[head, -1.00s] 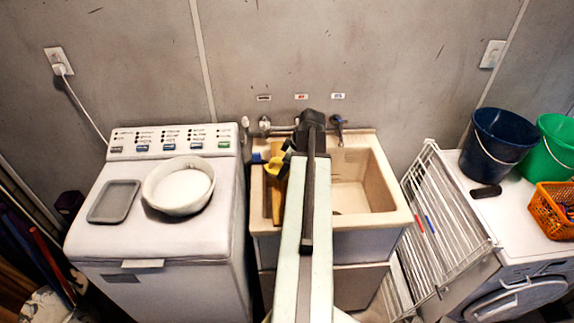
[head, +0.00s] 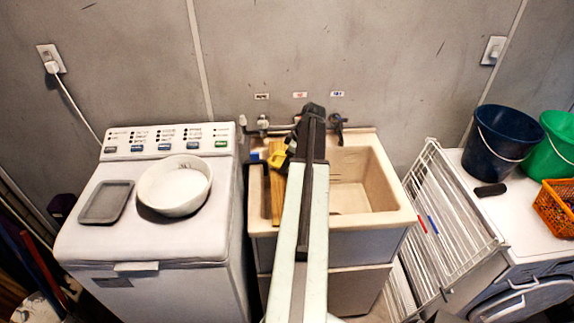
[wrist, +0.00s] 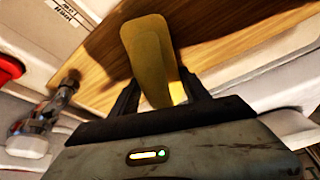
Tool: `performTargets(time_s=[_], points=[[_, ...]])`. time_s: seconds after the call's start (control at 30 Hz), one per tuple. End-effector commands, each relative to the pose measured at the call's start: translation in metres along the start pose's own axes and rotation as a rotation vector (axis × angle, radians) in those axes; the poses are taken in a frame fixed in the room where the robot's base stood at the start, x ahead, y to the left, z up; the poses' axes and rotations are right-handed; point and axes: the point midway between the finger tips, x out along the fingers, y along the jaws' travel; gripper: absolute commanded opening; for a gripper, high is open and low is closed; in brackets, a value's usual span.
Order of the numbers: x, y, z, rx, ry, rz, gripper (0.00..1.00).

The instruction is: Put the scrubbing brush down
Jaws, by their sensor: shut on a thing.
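The scrubbing brush, a yellow thing, shows in the head view (head: 278,159) over the left part of the sink, partly hidden by my arm. In the wrist view its flat yellow-brown part (wrist: 149,50) stands out between the jaws. My gripper (wrist: 160,92) is shut on it, with one dark finger on each side. A wooden board (wrist: 215,30) lies just beyond the brush in the wrist view. It also shows in the head view (head: 276,195) along the left side of the sink. I cannot tell whether the brush touches the board.
The sink basin (head: 362,180) right of my arm is empty. Taps (head: 263,124) stand behind it. A washing machine (head: 150,235) with a white bowl (head: 175,187) and grey tray (head: 106,202) is left. A white drying rack (head: 445,220) and buckets (head: 500,140) are right.

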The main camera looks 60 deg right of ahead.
Motion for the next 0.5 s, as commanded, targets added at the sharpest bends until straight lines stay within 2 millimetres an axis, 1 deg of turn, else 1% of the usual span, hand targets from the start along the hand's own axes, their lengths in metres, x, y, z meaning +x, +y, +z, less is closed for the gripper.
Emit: performTargets(time_s=[0.13, 0.17, 0.2, 0.23, 0.5], points=[[0.0036, 0.0006, 0.0028, 0.002, 0.0, 0.001, 0.22], [0.0025, 0.0006, 0.0025, 0.002, 0.0, 0.001, 0.6], [0.0018, 0.0007, 0.0024, 0.002, 0.0, 0.001, 0.71], [0.0017, 0.0008, 0.0025, 0.002, 0.0, 0.001, 0.77], [0.0015, 0.0009, 0.0028, 0.003, 0.0, 0.001, 0.77]])
